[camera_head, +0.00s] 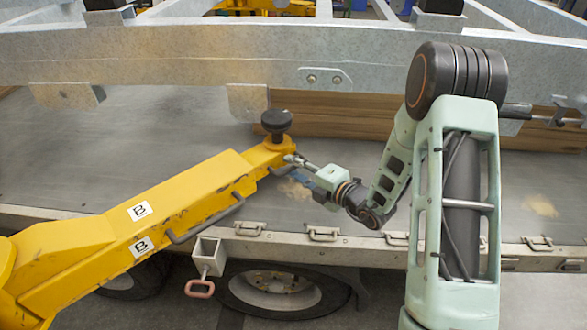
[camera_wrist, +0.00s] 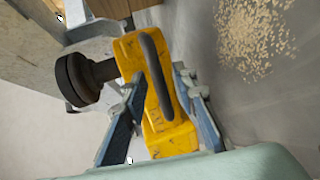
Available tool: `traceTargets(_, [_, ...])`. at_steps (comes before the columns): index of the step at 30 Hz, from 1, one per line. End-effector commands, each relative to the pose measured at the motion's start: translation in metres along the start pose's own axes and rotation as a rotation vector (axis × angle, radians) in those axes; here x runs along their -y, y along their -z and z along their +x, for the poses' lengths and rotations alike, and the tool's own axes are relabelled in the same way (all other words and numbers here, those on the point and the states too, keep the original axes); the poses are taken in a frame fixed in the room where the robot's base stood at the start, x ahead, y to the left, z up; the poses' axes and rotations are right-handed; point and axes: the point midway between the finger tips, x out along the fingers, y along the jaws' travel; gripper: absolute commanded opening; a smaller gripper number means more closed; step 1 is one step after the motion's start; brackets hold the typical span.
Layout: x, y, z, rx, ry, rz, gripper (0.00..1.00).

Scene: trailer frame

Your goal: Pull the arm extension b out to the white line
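The yellow arm marked B (camera_head: 150,215) reaches from the lower left toward the middle. Its narrower end section, arm extension b (camera_head: 262,154), carries a black knob (camera_head: 276,121) on top. In the wrist view the yellow end (camera_wrist: 172,138) shows with the knob (camera_wrist: 78,78) at left and a dark bar handle (camera_wrist: 156,75) on its face. My gripper (camera_head: 292,166) is at this end. Its blue fingers (camera_wrist: 160,88) are spread on either side of the yellow end and the handle. I cannot tell whether they touch it. I cannot make out a white line.
A galvanised frame beam (camera_head: 200,57) crosses above the grey deck (camera_head: 100,150). A wooden beam (camera_head: 345,115) lies on the deck behind the extension. Handles line the deck's front rail (camera_head: 340,247), with a wheel (camera_head: 280,285) below. Sawdust (camera_wrist: 255,35) lies on the deck.

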Motion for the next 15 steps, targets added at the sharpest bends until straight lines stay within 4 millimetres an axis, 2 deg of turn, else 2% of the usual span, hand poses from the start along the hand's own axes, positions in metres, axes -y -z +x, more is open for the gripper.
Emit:
traceTargets(9, [-0.0002, -0.0002, 0.0032, 0.0, 0.0, 0.0, 0.27])
traceTargets(15, [-0.0002, -0.0002, 0.003, 0.0, 0.0, -0.001, 0.06])
